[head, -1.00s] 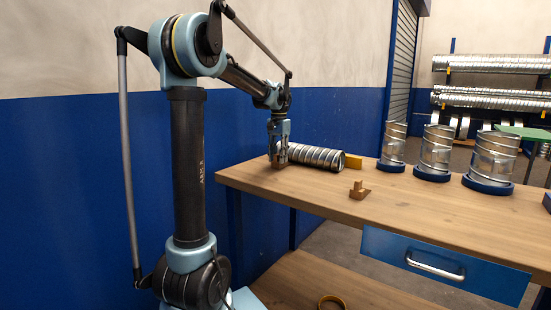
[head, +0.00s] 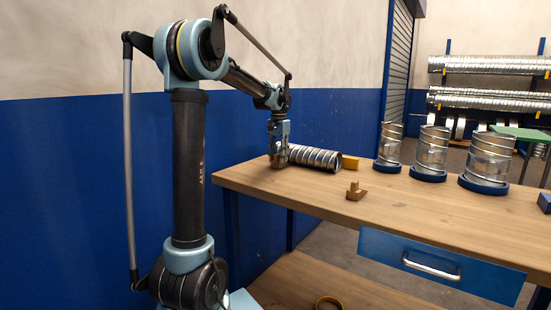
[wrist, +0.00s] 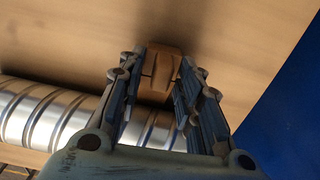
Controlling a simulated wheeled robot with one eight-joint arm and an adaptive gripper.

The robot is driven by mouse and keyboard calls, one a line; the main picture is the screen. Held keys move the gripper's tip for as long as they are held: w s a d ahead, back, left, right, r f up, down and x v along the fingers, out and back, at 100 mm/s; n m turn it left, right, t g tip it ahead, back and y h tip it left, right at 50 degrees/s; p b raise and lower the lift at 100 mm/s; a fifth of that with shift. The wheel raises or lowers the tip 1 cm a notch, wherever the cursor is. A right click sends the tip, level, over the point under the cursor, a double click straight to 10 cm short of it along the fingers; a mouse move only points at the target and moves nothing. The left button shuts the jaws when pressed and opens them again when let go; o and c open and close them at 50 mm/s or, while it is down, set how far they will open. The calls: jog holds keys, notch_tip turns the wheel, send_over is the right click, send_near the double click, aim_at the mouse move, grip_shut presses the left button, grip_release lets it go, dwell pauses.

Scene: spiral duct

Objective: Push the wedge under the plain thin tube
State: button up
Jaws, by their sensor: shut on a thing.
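The silver ribbed tube (head: 317,157) lies on its side on the workbench, near the back left. It also shows at lower left in the wrist view (wrist: 43,120). My gripper (head: 278,163) is low over the bench at the tube's left end. In the wrist view my gripper (wrist: 160,80) is shut on a brown wooden wedge (wrist: 160,68). The wedge is close beside the tube, and the fingers hide part of both. I cannot tell whether the wedge touches the tube. A second wooden wedge (head: 356,192) with a raised knob stands alone toward the bench front.
A yellow block (head: 350,163) is at the tube's right end. Several silver ducts on blue bases, one here (head: 388,150), stand along the bench's right side. A blue wall is behind.

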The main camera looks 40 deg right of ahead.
jog(key=shift+w+d, duration=0.15)
jog(key=shift+d, duration=0.4)
jog(key=shift+w+d, duration=0.15)
jog(key=shift+d, duration=0.4)
jog(key=o, duration=1.2)
jog(key=shift+o, duration=0.2)
notch_tip(320, 180, up, 12)
jog(key=shift+w, duration=0.15)
